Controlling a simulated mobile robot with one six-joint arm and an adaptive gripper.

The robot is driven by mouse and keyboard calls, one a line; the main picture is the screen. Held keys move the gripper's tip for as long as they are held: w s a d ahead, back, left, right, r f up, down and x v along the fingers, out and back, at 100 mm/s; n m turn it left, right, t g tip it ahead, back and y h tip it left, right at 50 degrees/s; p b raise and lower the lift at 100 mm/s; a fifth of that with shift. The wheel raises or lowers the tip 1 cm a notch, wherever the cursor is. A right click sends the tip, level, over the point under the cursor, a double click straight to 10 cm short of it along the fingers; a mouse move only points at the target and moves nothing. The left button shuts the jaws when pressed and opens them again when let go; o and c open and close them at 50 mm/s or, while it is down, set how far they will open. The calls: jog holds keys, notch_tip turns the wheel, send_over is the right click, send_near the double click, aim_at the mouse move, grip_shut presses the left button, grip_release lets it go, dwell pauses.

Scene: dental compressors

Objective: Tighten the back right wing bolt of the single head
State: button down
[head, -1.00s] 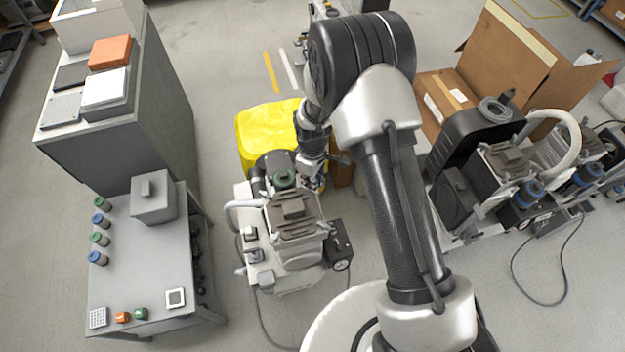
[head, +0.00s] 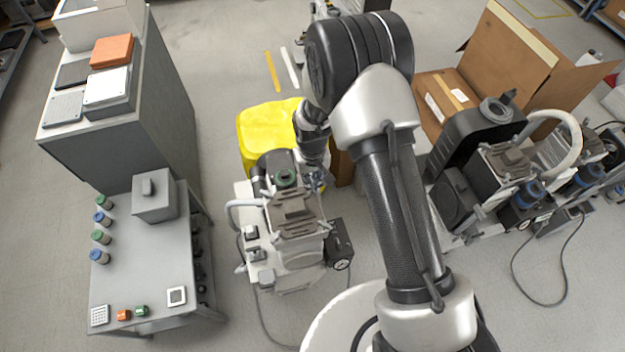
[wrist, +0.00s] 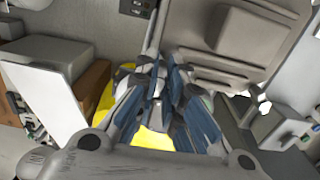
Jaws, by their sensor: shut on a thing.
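The single-head compressor (head: 293,215) stands on the floor in the middle of the head view, with a ribbed grey-brown head on top and a green-topped part at its far side. My gripper (head: 316,181) is at the far right corner of that head, low beside it. In the wrist view my gripper's blue-grey fingers (wrist: 160,88) are close together next to the ribbed head (wrist: 235,45). They are shut on the back right wing bolt, which is mostly hidden between the fingertips. Its thread and seating cannot be made out.
A yellow bin (head: 268,132) stands just behind the compressor. A grey bench (head: 150,265) with knobs and a box is at left. More compressors (head: 500,175) and an open cardboard box (head: 515,60) are at right. A cable lies on the floor.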

jog(key=m, duration=0.4)
jog(key=shift+a+m, duration=0.15)
jog(key=shift+m, duration=0.15)
jog(key=m, duration=0.4)
jog(key=shift+a, duration=0.1)
jog(key=shift+m, duration=0.3)
jog(key=c, duration=1.7)
grip_release()
